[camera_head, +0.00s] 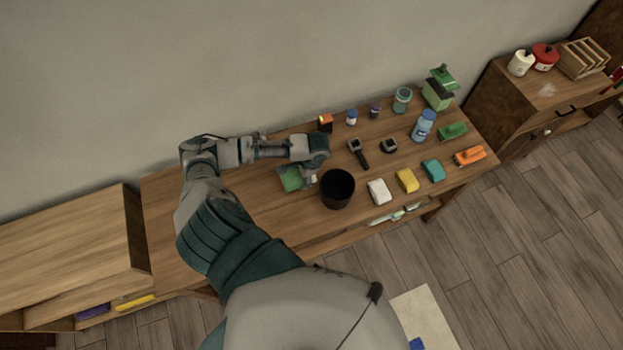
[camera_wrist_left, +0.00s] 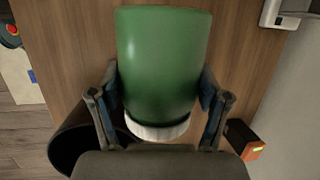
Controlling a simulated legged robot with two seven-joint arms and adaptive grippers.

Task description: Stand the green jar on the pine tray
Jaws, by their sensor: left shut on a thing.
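The green jar (camera_head: 291,179) shows in part below my left gripper (camera_head: 306,172), over the left part of the wooden table. In the left wrist view the green jar (camera_wrist_left: 163,55) fills the middle, with its pale lid toward the gripper. The fingers of my left gripper (camera_wrist_left: 158,85) are shut on it, one on each side. I cannot tell whether the jar touches the tabletop. I cannot make out a pine tray for certain in either view. My right gripper is not in view.
A black pot (camera_head: 337,188) stands close right of the jar. A small orange-and-black device (camera_head: 325,122) is behind it. Several blocks, bottles and tools cover the table's right half. A slatted wooden holder (camera_head: 583,58) sits on the right cabinet. The table's left end (camera_head: 165,215) is bare.

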